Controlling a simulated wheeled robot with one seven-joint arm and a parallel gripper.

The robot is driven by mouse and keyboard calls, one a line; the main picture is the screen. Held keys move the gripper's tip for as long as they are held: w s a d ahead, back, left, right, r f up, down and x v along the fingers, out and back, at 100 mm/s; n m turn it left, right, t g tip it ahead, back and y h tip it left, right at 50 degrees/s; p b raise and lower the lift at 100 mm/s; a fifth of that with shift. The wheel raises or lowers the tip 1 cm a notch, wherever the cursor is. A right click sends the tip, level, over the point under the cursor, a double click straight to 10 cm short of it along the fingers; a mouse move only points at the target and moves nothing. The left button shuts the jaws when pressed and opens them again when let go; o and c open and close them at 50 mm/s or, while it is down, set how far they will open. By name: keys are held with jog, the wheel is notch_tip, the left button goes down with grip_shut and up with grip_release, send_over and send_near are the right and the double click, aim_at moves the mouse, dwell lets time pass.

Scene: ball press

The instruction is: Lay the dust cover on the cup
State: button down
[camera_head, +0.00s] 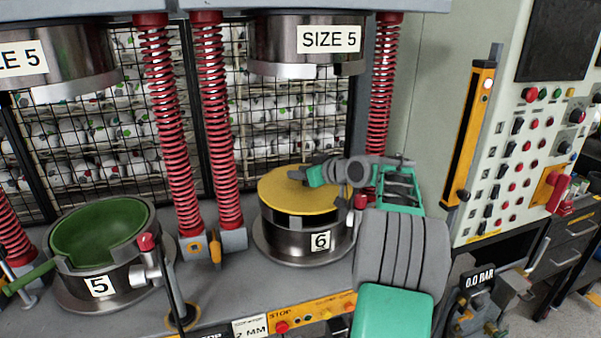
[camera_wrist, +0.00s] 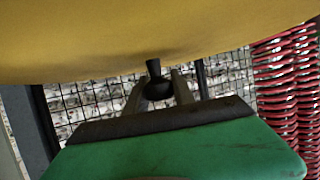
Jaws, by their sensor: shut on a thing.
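The dust cover (camera_head: 285,197) is a flat yellow disc directly over the steel cup marked 6 (camera_head: 290,240). It hides most of the cup's mouth. A dark band shows under its front edge; I cannot tell whether the cover touches the rim. My gripper (camera_head: 308,174) reaches in from the right over the cover, its fingers near the middle. In the wrist view, the yellow cover (camera_wrist: 130,40) fills the top, and a black knob (camera_wrist: 155,82) sits between the fingers of my gripper (camera_wrist: 158,88), which is shut on it.
A press head marked SIZE 5 (camera_head: 308,45) hangs above the cup. Red springs (camera_head: 215,120) stand left of it and another behind my arm. A green-lined cup marked 5 (camera_head: 100,285) is at left. A control panel (camera_head: 535,120) stands at right.

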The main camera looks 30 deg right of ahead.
jog(key=shift+f+b, duration=0.35)
jog(key=shift+f, duration=0.05)
jog(key=c, duration=1)
grip_release()
jog(key=shift+s+f, duration=0.1)
jog(key=b+v, duration=0.1)
jog(key=v, duration=0.6)
jog(key=shift+s+r+b, duration=0.25)
jog(key=shift+s+b, duration=0.05)
jog(key=shift+s, duration=0.05)
